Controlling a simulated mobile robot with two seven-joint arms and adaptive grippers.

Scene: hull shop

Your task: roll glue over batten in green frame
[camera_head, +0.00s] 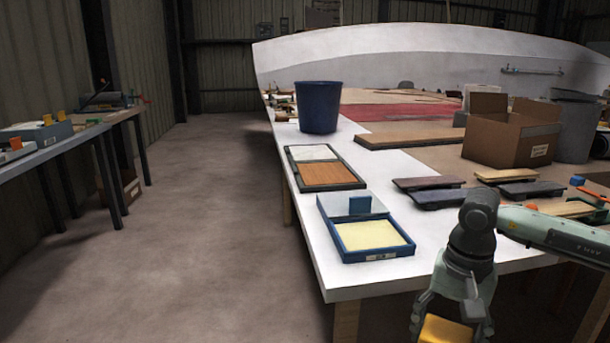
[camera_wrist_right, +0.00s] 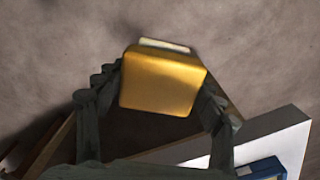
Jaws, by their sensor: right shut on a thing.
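My right gripper (camera_head: 447,322) is at the bottom of the head view, in front of the white table's near edge. It is shut on a yellow block-shaped thing (camera_wrist_right: 160,82), with a pale strip at its far end in the right wrist view; I cannot tell if this is the roller. A blue tray (camera_head: 384,251) with a pale yellow pad stands on the table's near end. Behind it lies a dark-rimmed frame (camera_head: 333,187) with an orange-brown wooden panel and a whitish piece; its rim does not look clearly green. My left gripper is not in view.
The white table (camera_head: 300,226) carries a dark blue bucket (camera_head: 318,108), a long wooden board (camera_head: 411,140), a cardboard box (camera_head: 508,138) and several boards on dark blocks (camera_head: 436,197) at right. A side bench (camera_head: 48,152) stands left. The floor between is clear.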

